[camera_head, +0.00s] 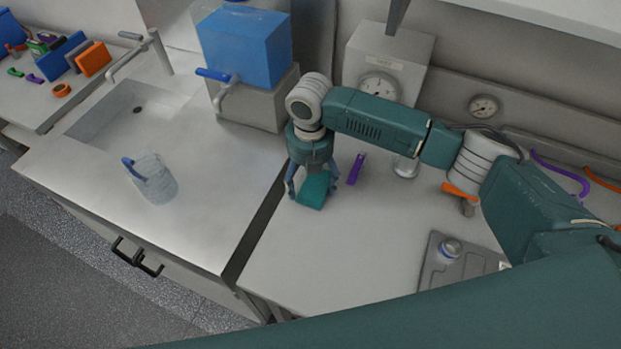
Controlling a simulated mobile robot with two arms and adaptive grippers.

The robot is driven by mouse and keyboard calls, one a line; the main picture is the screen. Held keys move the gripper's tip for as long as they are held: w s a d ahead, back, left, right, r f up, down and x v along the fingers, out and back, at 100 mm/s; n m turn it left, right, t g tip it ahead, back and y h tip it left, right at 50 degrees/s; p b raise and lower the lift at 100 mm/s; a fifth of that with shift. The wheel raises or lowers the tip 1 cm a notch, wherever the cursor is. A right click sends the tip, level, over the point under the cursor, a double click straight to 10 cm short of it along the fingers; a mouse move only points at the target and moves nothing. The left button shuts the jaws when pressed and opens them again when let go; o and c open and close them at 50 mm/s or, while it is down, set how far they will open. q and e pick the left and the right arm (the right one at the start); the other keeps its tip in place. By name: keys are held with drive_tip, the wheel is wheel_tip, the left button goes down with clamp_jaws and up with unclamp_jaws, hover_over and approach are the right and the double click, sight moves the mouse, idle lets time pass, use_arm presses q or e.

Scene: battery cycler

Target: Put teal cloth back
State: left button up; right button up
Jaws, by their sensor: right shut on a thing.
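The teal cloth (313,191) is a small folded block on the white counter, right of the dark gap between the two worktops. My right gripper (309,192) points down over it with a finger on either side and is shut on it. Whether the cloth touches the counter or is slightly raised, I cannot tell. My left gripper is not in view.
A blue water container (246,47) with a tap is behind. A clear jug (152,178) stands near the sink (122,118) on the left. A grey panel (440,262) lies at right front.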

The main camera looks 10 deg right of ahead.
sight(310, 183)
drive_tip(key=shift+f, duration=0.15)
drive_tip(key=o, duration=1)
wheel_tip(310, 183, up, 12)
drive_tip(key=b, duration=0.2)
drive_tip(key=shift+r, duration=0.2)
